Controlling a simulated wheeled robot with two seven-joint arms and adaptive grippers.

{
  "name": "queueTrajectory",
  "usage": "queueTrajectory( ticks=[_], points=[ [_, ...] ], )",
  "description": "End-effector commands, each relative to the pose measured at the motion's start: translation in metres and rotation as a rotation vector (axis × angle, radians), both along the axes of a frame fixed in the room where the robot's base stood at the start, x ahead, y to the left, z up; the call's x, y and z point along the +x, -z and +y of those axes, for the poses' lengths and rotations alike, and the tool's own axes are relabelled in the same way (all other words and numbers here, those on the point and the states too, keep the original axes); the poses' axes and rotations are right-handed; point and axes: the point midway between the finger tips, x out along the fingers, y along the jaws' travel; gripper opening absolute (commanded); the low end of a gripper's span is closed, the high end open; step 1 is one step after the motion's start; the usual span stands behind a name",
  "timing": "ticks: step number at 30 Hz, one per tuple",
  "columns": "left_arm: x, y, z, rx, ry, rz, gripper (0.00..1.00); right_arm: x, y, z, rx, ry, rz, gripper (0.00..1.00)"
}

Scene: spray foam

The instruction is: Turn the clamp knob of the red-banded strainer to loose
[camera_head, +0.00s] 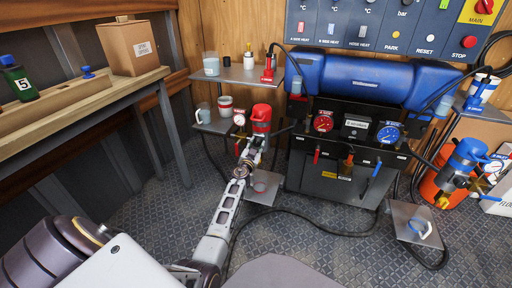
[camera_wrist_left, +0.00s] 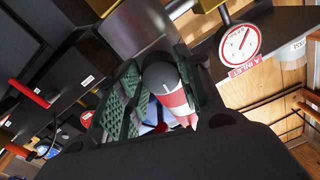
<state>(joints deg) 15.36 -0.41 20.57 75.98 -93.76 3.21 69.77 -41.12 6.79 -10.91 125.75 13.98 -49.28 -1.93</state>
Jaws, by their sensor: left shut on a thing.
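The red-banded strainer (camera_head: 261,118) stands left of the machine, its red cap on top and a white gauge (camera_head: 239,119) at its left. My left gripper (camera_head: 246,158) is just below it, reaching up from the bottom of the head view. In the left wrist view, the green-padded fingers of my left gripper (camera_wrist_left: 163,100) are closed around the clamp knob (camera_wrist_left: 160,78), a dark round knob with a red and white end. The grey strainer body (camera_wrist_left: 140,25) is just beyond it. The fingers partly hide the knob. My right gripper is out of view.
The machine (camera_head: 350,140) with a blue tank and gauges stands close to the right. A blue-capped strainer (camera_head: 466,155) is at the far right. A hose (camera_head: 320,229) lies on the floor. A wooden bench (camera_head: 85,100) is at left.

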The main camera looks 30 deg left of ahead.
Motion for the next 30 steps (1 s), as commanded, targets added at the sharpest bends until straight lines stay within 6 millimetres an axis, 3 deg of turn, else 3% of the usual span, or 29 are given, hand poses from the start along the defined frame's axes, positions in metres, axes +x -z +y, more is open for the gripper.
queueTrajectory(
  ticks=[30],
  points=[
    [0.000,0.003,0.000,0.472,0.002,0.114,0.13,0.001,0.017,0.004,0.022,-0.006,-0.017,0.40]
  ],
)
